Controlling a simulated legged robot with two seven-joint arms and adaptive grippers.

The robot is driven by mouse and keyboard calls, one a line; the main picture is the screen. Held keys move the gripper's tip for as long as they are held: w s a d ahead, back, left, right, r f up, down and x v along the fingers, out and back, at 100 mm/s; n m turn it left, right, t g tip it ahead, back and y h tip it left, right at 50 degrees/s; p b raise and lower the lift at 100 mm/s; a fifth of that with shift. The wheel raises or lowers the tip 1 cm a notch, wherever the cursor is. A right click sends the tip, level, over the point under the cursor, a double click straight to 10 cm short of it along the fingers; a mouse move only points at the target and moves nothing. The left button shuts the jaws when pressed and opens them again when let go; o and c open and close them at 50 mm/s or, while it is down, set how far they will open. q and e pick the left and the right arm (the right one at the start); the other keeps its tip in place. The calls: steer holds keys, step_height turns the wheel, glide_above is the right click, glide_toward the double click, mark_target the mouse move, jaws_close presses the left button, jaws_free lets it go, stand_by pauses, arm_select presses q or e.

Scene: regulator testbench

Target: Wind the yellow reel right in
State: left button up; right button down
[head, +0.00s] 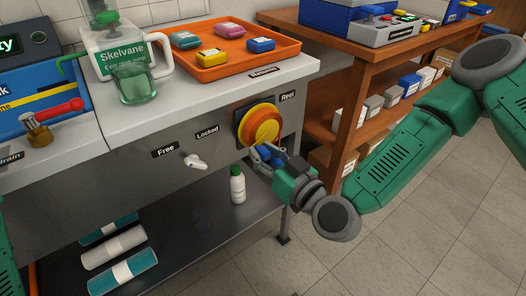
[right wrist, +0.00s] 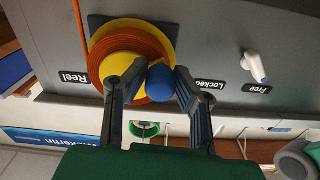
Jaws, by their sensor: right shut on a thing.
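A blue ball-shaped knob (right wrist: 160,83) sits at the reel's edge. My right gripper (head: 262,152) is at the reel's lower side, with its fingers (right wrist: 152,85) on either side of the knob and shut on it. A white lever (head: 195,161) sits below the "Free" and "Locked" labels; its exact setting is hard to tell. My left gripper is out of view.
An orange tray (head: 232,68) with several coloured blocks and a Skelvane dispenser (head: 118,50) stand on the bench top. A white bottle (head: 237,184) and several rolls lie or stand on the shelf below. A wooden table (head: 345,75) stands to the right.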

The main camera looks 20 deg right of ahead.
steer(key=m, duration=0.1)
steer(key=r+m+p, duration=0.1)
steer(key=m, duration=0.1)
steer(key=shift+a+r+p, duration=0.1)
steer(key=shift+a+p, duration=0.05)
steer(key=shift+p, duration=0.15)
steer(key=shift+r+m+p, duration=0.2)
steer(key=shift+m+p, duration=0.05)
steer(key=shift+m, duration=0.5)
steer(key=shift+r+m+p, duration=0.2)
steer(key=shift+m+p, duration=0.05)
steer(key=shift+m, duration=0.5)
steer(key=c, duration=1.3)
jaws_free()
steer(key=shift+c, duration=0.2)
steer(key=shift+s, duration=0.1)
